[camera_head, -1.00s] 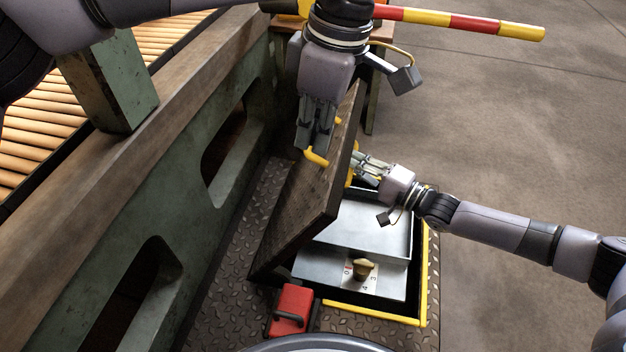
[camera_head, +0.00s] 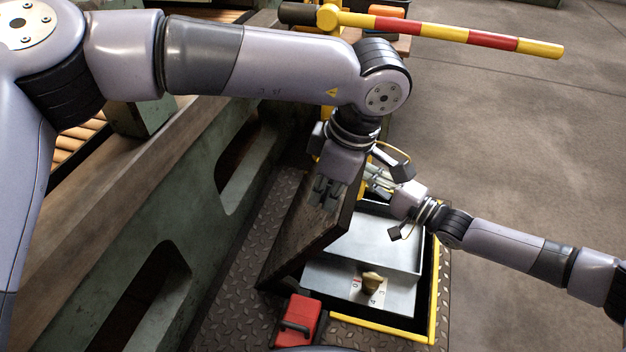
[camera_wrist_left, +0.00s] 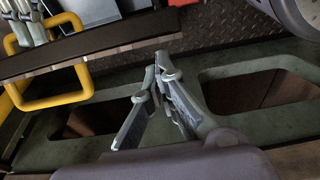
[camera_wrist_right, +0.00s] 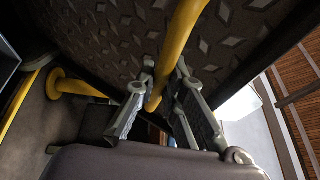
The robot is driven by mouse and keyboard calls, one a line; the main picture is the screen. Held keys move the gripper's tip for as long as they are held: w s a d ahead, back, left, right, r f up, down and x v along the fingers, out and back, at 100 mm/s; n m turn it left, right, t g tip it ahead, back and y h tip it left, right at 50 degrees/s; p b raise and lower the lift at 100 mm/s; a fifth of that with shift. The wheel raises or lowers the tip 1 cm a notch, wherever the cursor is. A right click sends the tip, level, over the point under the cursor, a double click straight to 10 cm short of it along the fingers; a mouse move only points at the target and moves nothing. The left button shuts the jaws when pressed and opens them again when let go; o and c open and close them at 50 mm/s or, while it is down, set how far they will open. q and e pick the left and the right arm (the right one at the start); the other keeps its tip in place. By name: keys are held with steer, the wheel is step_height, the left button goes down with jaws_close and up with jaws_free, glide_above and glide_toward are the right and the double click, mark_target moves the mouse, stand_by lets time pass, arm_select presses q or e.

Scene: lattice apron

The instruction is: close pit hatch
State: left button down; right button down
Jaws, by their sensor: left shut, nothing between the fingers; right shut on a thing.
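The pit hatch lid (camera_head: 310,225) stands tilted up over the left side of the open pit. My left arm hides the lid's far end.
A red box (camera_head: 298,321) stands at the near left corner. A green machine frame (camera_head: 195,240) runs along the left. A striped barrier arm (camera_head: 455,35) is at the back; floor at right is clear.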

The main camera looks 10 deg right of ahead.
mark_target(339, 211)
arm_select(q)
steer(key=shift+d, duration=0.1)
arm_select(e)
steer(key=shift+s+a+f, duration=0.15)
steer(key=shift+f, duration=0.25)
arm_select(q)
steer(key=shift+s+d+f, duration=0.3)
steer(key=shift+s+d, duration=0.05)
steer(key=shift+d, duration=0.35)
steer(key=shift+s+d+f, duration=0.3)
steer(key=shift+d, duration=0.35)
arm_select(e)
steer(key=shift+r, duration=0.15)
arm_select(q)
steer(key=shift+s, duration=0.1)
arm_select(e)
steer(key=shift+r, duration=0.2)
steer(key=c, duration=1.9)
jaws_free()
steer(key=shift+r, duration=0.15)
steer(key=shift+c, duration=0.2)
arm_select(q)
steer(key=shift+f, duration=0.1)
arm_select(e)
steer(key=shift+w+a, duration=0.15)
steer(key=shift+w, duration=0.05)
arm_select(q)
steer(key=shift+a, duration=0.1)
